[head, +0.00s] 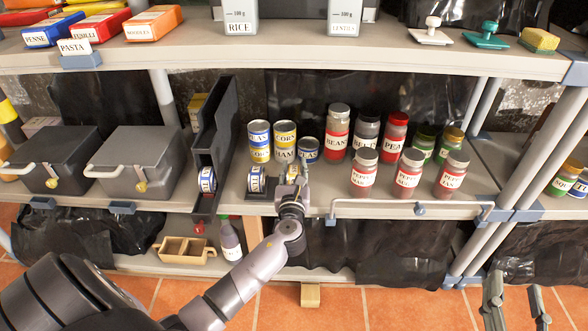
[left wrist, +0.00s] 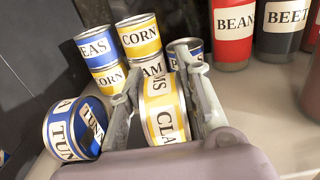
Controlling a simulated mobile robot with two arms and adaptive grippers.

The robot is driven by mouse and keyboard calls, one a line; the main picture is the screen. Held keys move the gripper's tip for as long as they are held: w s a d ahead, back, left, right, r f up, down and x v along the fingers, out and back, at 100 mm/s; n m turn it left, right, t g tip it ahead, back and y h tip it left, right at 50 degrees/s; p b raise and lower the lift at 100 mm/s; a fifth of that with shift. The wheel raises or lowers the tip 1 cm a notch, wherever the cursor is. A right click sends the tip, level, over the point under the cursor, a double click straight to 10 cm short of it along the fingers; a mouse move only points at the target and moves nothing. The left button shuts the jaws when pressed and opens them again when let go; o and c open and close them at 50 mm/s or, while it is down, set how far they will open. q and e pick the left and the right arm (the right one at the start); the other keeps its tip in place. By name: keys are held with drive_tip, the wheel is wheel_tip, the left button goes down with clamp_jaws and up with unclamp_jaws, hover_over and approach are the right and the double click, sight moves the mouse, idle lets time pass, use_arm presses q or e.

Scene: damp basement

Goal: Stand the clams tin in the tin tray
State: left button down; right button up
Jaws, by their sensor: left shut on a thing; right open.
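The yellow and white clams tin (left wrist: 163,112) is between the fingers of my left gripper (head: 293,180), which is shut on it. In the head view the gripper largely hides it. Its place is at the shelf front, just right of a blue tuna tin (head: 257,182) and in front of stacked peas, corn and ham tins (head: 285,135). A tall dark narrow rack (head: 226,120) stands left of these, with another tuna tin (head: 207,180) at its front. I cannot tell for sure which part is the tin tray. My right gripper (head: 515,284) is open and empty at the lower right.
A short peas tin (head: 308,151) stands close behind my left gripper. Red-filled jars (head: 363,173) stand to the right behind a front rail (head: 420,207). Two dark lidded boxes (head: 135,163) are at left. The upper shelf (head: 300,48) overhangs the back.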

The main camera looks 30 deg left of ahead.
idle(0.4)
use_arm(q)
drive_tip(key=c, duration=1.1)
unclamp_jaws()
drive_tip(key=shift+f, duration=0.1)
drive_tip(key=shift+s+d, duration=0.2)
drive_tip(key=shift+s, duration=0.1)
drive_tip(key=v, duration=1.1)
drive_tip(key=shift+s, duration=0.15)
drive_tip(key=shift+d, duration=0.1)
